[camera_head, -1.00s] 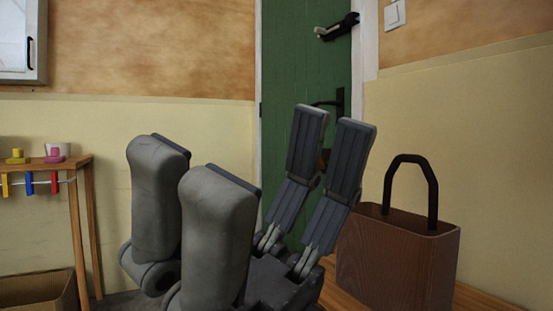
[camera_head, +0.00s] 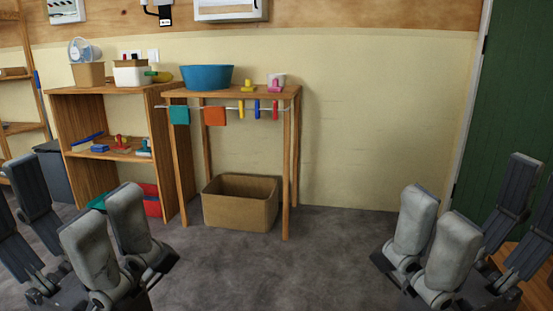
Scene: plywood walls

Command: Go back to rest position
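My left gripper (camera_head: 62,205) is at the lower left of the head view. Its grey fingers and dark fingers stand apart, with nothing between them. My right gripper (camera_head: 480,205) is at the lower right, in front of the wall and the green door. Its fingers are also spread and empty. Both grippers point upward and touch no object that I can see. Parts of both are cut off by the picture edges.
A wooden table (camera_head: 285,93) carries a blue basin (camera_head: 206,77), with cloths hanging from its rail. A cardboard box (camera_head: 240,204) stands beneath. A wooden shelf (camera_head: 178,150) is on the left. A green door (camera_head: 510,100) is at right. The grey floor (camera_head: 290,275) between my grippers is clear.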

